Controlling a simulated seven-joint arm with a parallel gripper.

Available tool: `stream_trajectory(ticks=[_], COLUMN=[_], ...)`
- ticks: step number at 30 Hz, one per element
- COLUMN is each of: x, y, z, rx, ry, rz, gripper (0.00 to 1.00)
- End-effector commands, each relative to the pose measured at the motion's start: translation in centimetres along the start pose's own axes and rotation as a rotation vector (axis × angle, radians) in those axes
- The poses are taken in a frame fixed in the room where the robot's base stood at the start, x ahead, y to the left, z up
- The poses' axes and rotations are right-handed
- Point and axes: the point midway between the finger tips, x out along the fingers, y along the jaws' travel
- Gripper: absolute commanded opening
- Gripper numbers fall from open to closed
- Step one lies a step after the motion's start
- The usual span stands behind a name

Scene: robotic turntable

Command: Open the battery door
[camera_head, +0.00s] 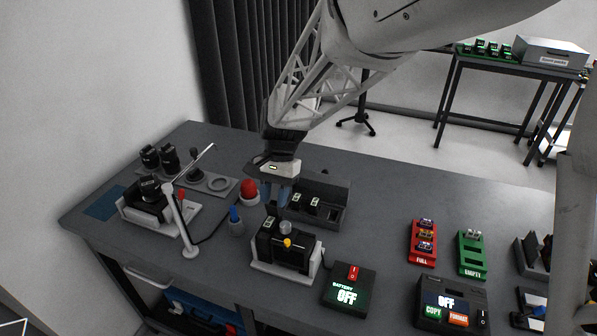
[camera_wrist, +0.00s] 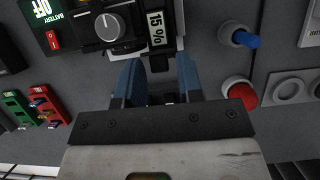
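The black battery device (camera_head: 287,249) sits in a pale cradle on the table. In the wrist view the dial (camera_wrist: 108,25) and a "15 %" label (camera_wrist: 156,28) show on the device. A small dark block (camera_wrist: 158,62) next to the label lies between my fingertips in that view; I cannot tell if it is the battery door. My gripper (camera_head: 283,193) points down just behind the device. Its blue fingers are apart (camera_wrist: 158,78), with gaps beside the block, and hold nothing.
A black tray (camera_head: 328,213) with batteries lies behind the device. A red button (camera_head: 249,187) and blue-topped knob (camera_head: 236,220) stand left. A battery switch box reading OFF (camera_head: 347,290) is right. Red (camera_head: 423,242) and green (camera_head: 472,254) racks stand farther right, with bare table between.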

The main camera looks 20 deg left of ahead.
Motion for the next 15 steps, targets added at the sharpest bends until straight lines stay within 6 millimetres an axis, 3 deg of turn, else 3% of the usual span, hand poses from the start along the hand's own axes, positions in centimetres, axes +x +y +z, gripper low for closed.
stream_trajectory(ticks=[3, 15], x=[0.0, -0.1], y=[0.0, 0.1], z=[0.0, -1.0], rx=[0.0, 0.003], ry=[0.0, -0.131], rz=[0.0, 0.003], gripper=[0.1, 0.1])
